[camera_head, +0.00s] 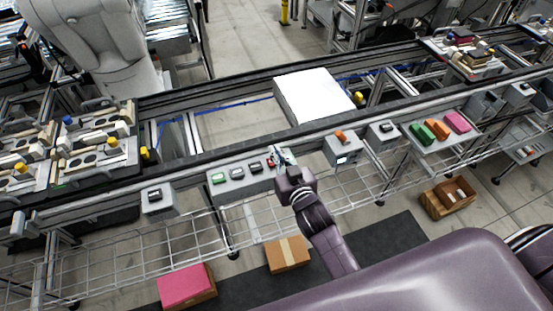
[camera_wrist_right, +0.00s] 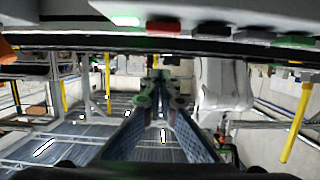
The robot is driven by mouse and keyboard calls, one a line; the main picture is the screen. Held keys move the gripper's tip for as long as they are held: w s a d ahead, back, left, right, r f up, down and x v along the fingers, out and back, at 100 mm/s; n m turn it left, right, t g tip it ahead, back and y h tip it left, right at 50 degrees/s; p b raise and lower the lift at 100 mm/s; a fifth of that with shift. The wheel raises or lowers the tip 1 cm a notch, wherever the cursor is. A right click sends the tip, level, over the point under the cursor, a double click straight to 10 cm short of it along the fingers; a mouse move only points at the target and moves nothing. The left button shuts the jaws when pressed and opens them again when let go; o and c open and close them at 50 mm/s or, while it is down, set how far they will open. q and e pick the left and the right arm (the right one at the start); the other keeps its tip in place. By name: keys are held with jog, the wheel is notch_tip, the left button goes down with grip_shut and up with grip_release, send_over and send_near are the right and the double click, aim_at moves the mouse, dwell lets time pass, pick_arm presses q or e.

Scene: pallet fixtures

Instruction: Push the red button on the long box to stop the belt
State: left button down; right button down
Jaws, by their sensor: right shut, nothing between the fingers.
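The long box (camera_head: 240,184) is a grey control box on the front rail of the conveyor, with a row of buttons on its top. The red button (camera_head: 271,163) is at its right end, partly crowded by my right gripper (camera_head: 281,156). In the wrist view the red button (camera_wrist_right: 163,26) shows at the top, on the box's edge (camera_wrist_right: 220,12). My right gripper (camera_wrist_right: 158,84) is shut and empty, its fingers together below the red button in that picture. I cannot tell whether the fingertips touch it. My left gripper is not in view.
A green button (camera_head: 219,178) and dark buttons share the long box. Small grey boxes stand either side, one with an orange item (camera_head: 342,136). A white panel (camera_head: 313,95) lies on the conveyor. A wire rack (camera_head: 190,232) runs below; cartons (camera_head: 288,254) sit under it.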

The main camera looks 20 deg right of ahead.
jog(key=shift+s+f, duration=0.2)
jog(key=shift+f, duration=1.8)
